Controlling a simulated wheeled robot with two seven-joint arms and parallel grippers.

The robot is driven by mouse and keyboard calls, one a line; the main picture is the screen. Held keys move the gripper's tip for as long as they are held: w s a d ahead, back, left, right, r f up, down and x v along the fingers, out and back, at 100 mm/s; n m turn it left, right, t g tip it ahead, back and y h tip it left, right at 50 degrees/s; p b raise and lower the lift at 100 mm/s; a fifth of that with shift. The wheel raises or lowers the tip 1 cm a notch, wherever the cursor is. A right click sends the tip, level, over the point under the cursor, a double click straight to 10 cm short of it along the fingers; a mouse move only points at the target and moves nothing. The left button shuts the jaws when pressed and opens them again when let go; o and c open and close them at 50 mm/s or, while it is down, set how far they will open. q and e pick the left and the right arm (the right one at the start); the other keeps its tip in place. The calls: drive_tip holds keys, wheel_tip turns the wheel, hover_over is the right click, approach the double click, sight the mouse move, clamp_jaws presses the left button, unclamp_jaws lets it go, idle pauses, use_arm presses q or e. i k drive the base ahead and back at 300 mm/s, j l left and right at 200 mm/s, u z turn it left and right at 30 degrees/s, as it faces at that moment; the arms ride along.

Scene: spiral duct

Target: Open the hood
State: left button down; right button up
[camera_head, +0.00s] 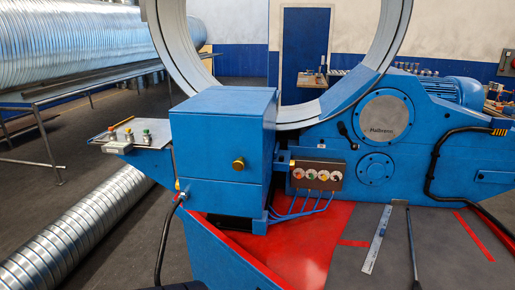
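A blue metal box-shaped housing (220,145), which looks like the hood, stands in the middle of the machine. Neither my left nor my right gripper shows in the head view. A dark rounded shape at the bottom edge is cut off, and I cannot tell what it is.
A small shelf with buttons (138,133) juts out left of the housing. A control box (317,174) with cables is at its right. A large metal ring (172,45) rises behind. A ruler (376,240) and a dark rod (412,245) lie front right. A spiral duct (75,230) lies left.

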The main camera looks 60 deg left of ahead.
sight(227, 135)
drive_tip(key=k+l+u, duration=0.1)
drive_tip(key=u, duration=1.4)
drive_tip(key=i+u, duration=0.1)
drive_tip(key=u, duration=0.65)
